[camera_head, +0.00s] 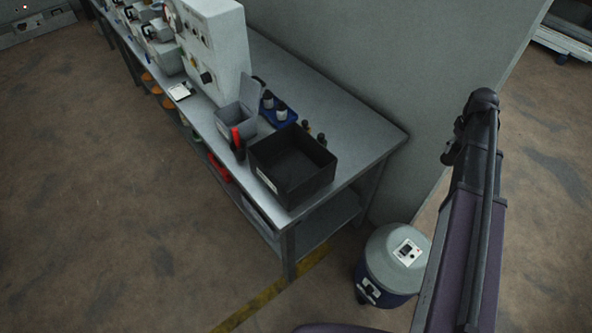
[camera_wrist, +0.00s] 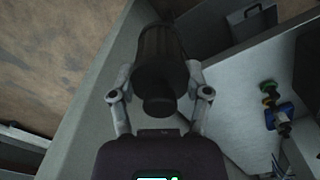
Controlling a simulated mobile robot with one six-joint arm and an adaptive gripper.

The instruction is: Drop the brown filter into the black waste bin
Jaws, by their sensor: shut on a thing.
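The black waste bin (camera_head: 308,181) is an open-topped box with a white label, standing on the near right end of the workbench. Its inside looks dark and empty from here. In the wrist view my gripper (camera_wrist: 160,82) is shut on a dark cylinder, the filter (camera_wrist: 158,48). One finger lies on each side of it. The filter looks nearly black in this light and has a narrower round end towards the camera.
The grey workbench (camera_head: 358,135) carries a grey open box (camera_head: 229,121), a red-topped dark object (camera_head: 238,144), a blue tray (camera_head: 279,119) with bottles and a white machine (camera_head: 222,42). A tall grey panel (camera_head: 400,60) stands behind it. A round lidded drum (camera_head: 388,265) stands on the floor.

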